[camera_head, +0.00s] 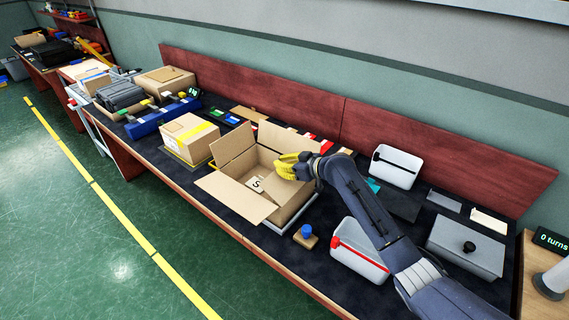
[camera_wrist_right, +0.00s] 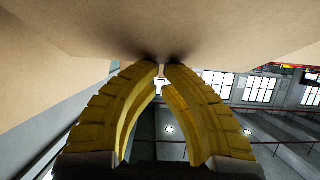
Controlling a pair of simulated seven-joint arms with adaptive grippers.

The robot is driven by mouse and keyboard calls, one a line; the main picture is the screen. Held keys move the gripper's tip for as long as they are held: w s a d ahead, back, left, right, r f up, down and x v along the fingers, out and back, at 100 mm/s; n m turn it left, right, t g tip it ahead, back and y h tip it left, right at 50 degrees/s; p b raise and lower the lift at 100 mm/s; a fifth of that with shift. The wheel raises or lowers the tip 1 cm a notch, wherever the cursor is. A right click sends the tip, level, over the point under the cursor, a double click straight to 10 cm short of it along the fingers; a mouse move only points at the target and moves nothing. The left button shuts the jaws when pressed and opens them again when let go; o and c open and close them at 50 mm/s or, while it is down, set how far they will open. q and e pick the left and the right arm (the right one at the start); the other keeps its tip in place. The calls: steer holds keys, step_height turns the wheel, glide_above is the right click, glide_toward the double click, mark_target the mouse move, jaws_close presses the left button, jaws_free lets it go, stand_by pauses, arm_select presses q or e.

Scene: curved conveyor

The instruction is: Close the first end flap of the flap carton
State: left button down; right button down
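The open flap carton (camera_head: 285,210) stands in the middle of the bench, with a card marked "S" (camera_head: 257,184) inside. One flap (camera_head: 236,198) is folded outward toward the bench's front edge. Other flaps stand up at the left (camera_head: 234,146) and at the back (camera_head: 284,140). My right gripper (camera_head: 282,167) has yellow fingers and is over the carton's right side. In the right wrist view its fingertips (camera_wrist_right: 162,68) nearly meet, with nothing seen between them, close against a tan cardboard surface (camera_wrist_right: 200,30). Whether they touch it is unclear. My left gripper is not in view.
A taped carton (camera_head: 188,138) stands left of the flap carton. A small block with a blue knob (camera_head: 306,235) is in front. A red backboard (camera_head: 430,150) runs behind.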

steer(key=shift+w+a+f+g+h, duration=0.25)
steer(key=shift+f+g+h, duration=0.15)
steer(key=shift+f, duration=0.25)
steer(key=shift+w+a+f+g+h, duration=0.15)
steer(key=shift+a+f+g+h, duration=0.15)
steer(key=shift+f+h, duration=0.3)
steer(key=shift+w+a+f+g+h, duration=0.2)
steer(key=shift+a+f+g+h, duration=0.15)
steer(key=shift+f, duration=0.3)
steer(key=shift+r, duration=0.15)
